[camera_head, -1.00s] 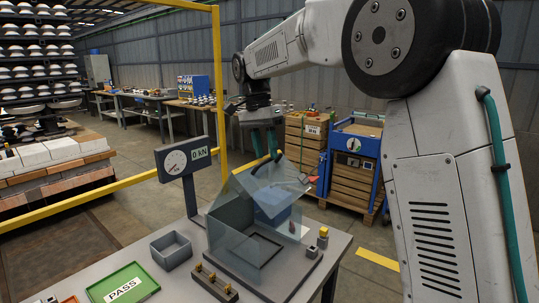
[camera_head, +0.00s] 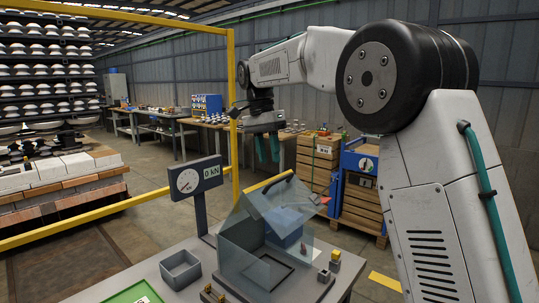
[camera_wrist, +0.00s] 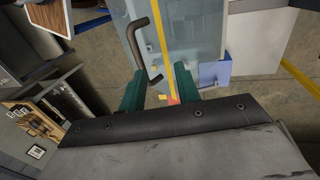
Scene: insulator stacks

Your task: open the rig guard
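The rig guard (camera_head: 240,232) is a clear box on the grey bench, around a dark square base. Its clear lid panel (camera_head: 286,204) is tilted up at an angle, with a yellow strip and a dark handle along its raised edge. In the wrist view the dark bent handle (camera_wrist: 141,46) lies ahead of the fingers, beside the yellow strip. My gripper (camera_head: 268,157) is above the lid's raised edge, apart from the handle. Its two teal fingers are spread with nothing between them in the wrist view (camera_wrist: 159,86).
A force gauge (camera_head: 197,180) reading 0 kN stands behind the bench left of the guard. A grey bin (camera_head: 181,271) and a green tray (camera_head: 134,294) are on the bench's left. Small parts (camera_head: 335,258) sit right of the guard. A yellow frame post (camera_head: 233,120) rises behind.

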